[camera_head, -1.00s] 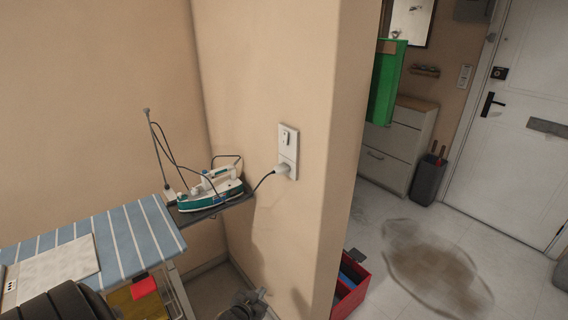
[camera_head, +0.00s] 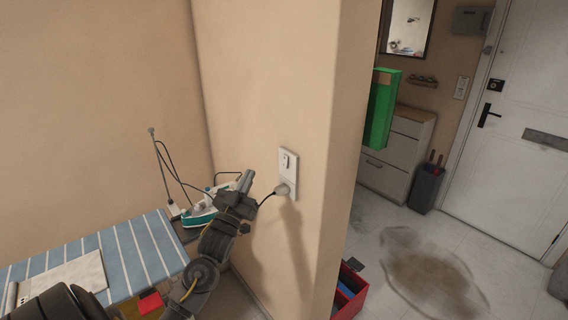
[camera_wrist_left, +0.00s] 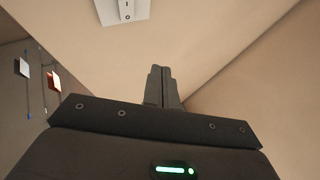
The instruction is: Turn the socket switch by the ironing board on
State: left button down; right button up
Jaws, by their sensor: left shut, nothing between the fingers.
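The white wall socket with its switch (camera_head: 288,163) is on the beige wall, right of the ironing board (camera_head: 110,258). A plug with a black cord sits in its lower part. In the left wrist view the switch plate (camera_wrist_left: 124,11) is cut by the top edge, with "I" and "O" marks; I cannot tell the rocker's position. My left gripper (camera_head: 246,176) is raised in front of the iron, left of the socket and apart from it. Its fingers (camera_wrist_left: 161,73) are shut and empty, below and right of the plate in the wrist view. My right gripper is not in view.
A teal and white iron (camera_head: 200,212) stands at the board's end, partly hidden by my left arm. A red box (camera_head: 350,293) is on the floor past the wall corner. A green panel (camera_head: 381,108), drawers (camera_head: 400,160) and a white door (camera_head: 510,150) are further right.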

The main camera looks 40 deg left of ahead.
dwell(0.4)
pick_arm(q)
jog(key=b, duration=0.3)
send_near(283, 156)
jog(key=w+a+r, duration=0.1)
jog(key=w+a, duration=0.1)
jog(key=shift+w+r, duration=0.25)
jog(key=shift+w, duration=0.65)
jog(key=shift+d, duration=0.1)
dwell(1.2)
jog(key=shift+w+d, duration=0.1)
jog(key=shift+w, duration=0.3)
jog(key=shift+w+f, duration=0.1)
jog(key=shift+w, duration=0.2)
dwell(0.6)
jog(key=shift+s, duration=0.1)
jog(key=shift+s, duration=0.7)
